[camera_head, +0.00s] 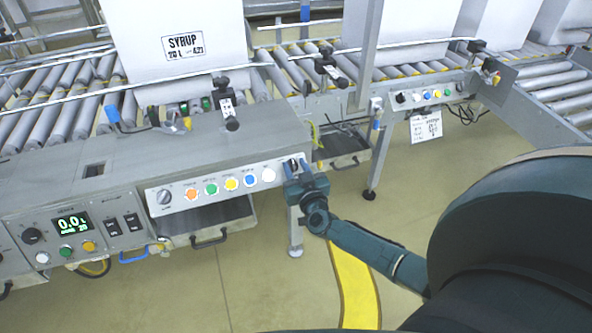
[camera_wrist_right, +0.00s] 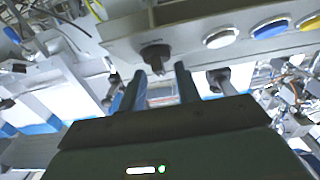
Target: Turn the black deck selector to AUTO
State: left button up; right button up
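The black deck selector (camera_wrist_right: 155,54) is a dark knob on the grey panel in the right wrist view, beside a white button. In the head view the black deck selector (camera_head: 293,164) is at the right end of the button panel, largely hidden by my right gripper. My right gripper (camera_head: 295,169) has its fingers up at this end of the panel. In the right wrist view its two fingertips (camera_wrist_right: 160,72) are apart, one on each side of the knob's lower part, with gaps visible. I cannot read the AUTO mark or the knob's setting. My left gripper is not in view.
The button panel (camera_head: 218,199) carries orange, green, yellow, blue and white buttons and a grey knob (camera_head: 164,197) at its left. A control box with a display (camera_head: 72,223) stands farther left. Roller conveyors with a SYRUP carton (camera_head: 180,76) lie behind. The floor (camera_head: 270,295) in front is clear.

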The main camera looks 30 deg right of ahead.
grip_shut()
dwell(0.3)
